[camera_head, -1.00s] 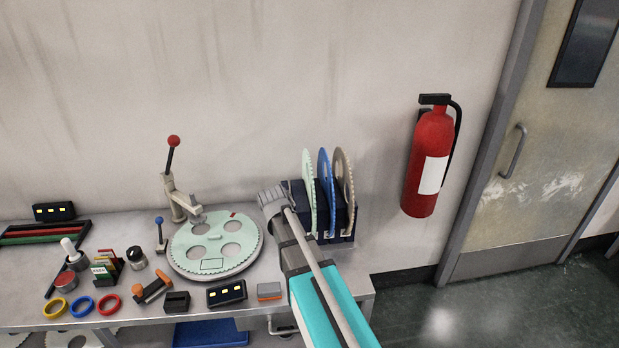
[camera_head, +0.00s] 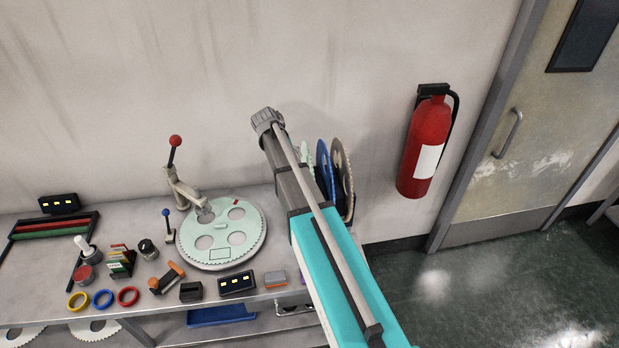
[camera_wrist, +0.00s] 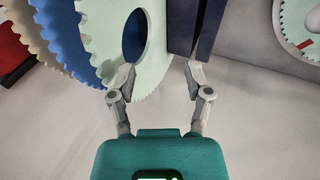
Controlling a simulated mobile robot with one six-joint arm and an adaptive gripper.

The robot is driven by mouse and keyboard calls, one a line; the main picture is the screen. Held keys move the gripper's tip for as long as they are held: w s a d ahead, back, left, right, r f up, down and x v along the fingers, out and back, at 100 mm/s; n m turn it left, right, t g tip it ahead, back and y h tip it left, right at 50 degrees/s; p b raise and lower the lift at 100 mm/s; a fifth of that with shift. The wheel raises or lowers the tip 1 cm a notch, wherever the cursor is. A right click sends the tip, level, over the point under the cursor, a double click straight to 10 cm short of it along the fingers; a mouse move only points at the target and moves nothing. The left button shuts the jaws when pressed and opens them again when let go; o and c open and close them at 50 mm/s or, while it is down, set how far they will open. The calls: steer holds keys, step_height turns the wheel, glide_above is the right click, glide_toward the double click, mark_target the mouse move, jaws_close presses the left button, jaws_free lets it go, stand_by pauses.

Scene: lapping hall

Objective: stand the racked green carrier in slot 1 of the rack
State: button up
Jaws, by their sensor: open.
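The pale green carrier (camera_wrist: 158,35) is a toothed disc with round holes. It fills the upper middle of the wrist view, and its edge lies between the open fingers of my gripper (camera_wrist: 159,73). The left fingertip overlaps the disc; whether either finger touches it I cannot tell. In the head view only a sliver of the green carrier (camera_head: 307,155) shows beside my arm, which hides my gripper. The dark navy rack (camera_wrist: 207,22) stands just right of the carrier in the wrist view. Slot numbers cannot be read.
A blue carrier (camera_head: 323,168) and a grey-brown carrier (camera_head: 342,170) stand beside the green one. A round pale green plate (camera_head: 250,240) lies left of my arm, with a lever press (camera_head: 183,190) behind it. Small items crowd the bench front. A fire extinguisher (camera_head: 425,150) hangs at right.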

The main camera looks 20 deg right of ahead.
steer(key=shift+d+f, duration=0.1)
steer(key=shift+d, duration=0.1)
steer(key=b+x, duration=0.8)
steer(key=shift+s+d+f, duration=0.1)
steer(key=shift+d+f, duration=0.05)
steer(key=shift+f, duration=0.05)
stand_by(0.5)
stand_by(0.4)
steer(key=b+x, duration=0.4)
steer(key=x, duration=0.1)
steer(key=shift+f+b, duration=0.1)
steer(key=shift+b, duration=0.25)
stand_by(0.5)
jaws_close()
